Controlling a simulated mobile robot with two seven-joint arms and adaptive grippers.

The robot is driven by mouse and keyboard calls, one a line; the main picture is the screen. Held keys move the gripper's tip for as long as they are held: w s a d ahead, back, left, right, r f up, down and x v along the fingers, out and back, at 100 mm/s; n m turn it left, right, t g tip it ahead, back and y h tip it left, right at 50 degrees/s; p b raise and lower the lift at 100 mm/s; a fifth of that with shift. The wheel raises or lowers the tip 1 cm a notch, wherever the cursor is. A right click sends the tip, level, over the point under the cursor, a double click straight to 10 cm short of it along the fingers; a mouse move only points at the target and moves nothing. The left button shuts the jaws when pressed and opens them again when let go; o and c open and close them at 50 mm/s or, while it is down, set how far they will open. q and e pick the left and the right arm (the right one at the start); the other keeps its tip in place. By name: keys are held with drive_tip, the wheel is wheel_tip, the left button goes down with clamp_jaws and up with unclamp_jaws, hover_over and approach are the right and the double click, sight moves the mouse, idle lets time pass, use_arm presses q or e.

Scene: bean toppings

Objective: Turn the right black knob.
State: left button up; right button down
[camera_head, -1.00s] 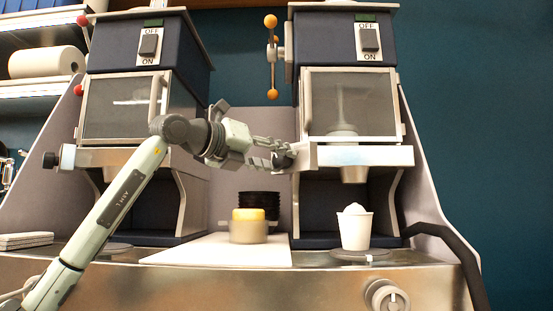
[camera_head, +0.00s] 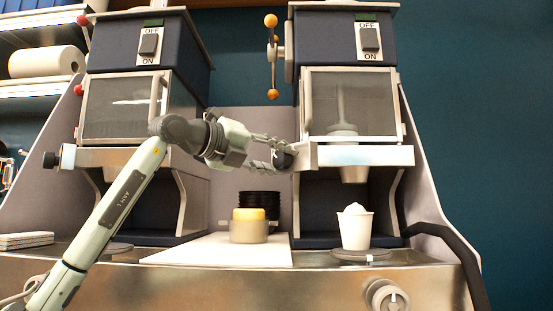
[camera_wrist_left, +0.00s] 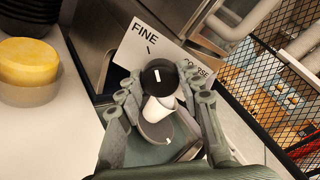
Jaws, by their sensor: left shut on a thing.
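The right black knob (camera_head: 286,158) sticks out from the left side of the right machine (camera_head: 352,156). It also shows in the left wrist view (camera_wrist_left: 159,77), with a white line on its face and a white label (camera_wrist_left: 150,42) reading FINE and COARSE behind it. My left gripper (camera_head: 277,155) reaches it from the left and is shut on it. In the left wrist view the gripper's fingers (camera_wrist_left: 162,95) stand on either side of the knob. My right gripper is not in view.
A white cup (camera_head: 355,230) with a white topping stands under the right machine. A yellow-topped round container (camera_head: 248,230) sits on the white board (camera_head: 215,250) below my arm, before black stacked dishes (camera_head: 259,200). The left machine (camera_head: 140,90) stands behind my arm.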

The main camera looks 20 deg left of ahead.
use_arm(q)
drive_tip(key=o, duration=1.1)
drive_tip(key=shift+o, duration=0.2)
drive_tip(key=shift+s, duration=0.1)
drive_tip(key=v, duration=1.1)
drive_tip(key=shift+s+a, duration=0.2)
drive_tip(key=shift+s, duration=0.15)
